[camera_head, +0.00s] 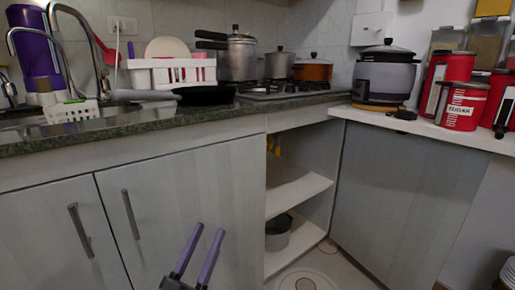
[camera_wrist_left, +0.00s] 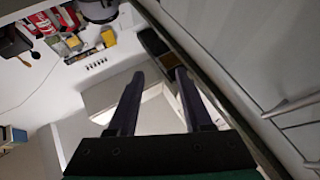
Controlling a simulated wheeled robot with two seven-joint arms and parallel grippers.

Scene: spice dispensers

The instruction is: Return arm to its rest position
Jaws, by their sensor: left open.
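My left gripper (camera_head: 201,252) shows at the bottom of the head view, in front of the pale cabinet doors. Its two purple-grey fingers point up and stand apart, with nothing between them. In the left wrist view the same gripper (camera_wrist_left: 154,82) is open and empty, with open room and a white surface beyond the fingers. My right gripper shows in neither view.
Cabinet doors (camera_head: 180,200) with metal handles stand close behind the left gripper. Open shelves (camera_head: 295,190) hold a pot (camera_head: 277,232). The dark countertop (camera_head: 150,120) runs above. A white counter (camera_head: 440,130) at right carries red canisters (camera_head: 463,105) and a cooker (camera_head: 385,75).

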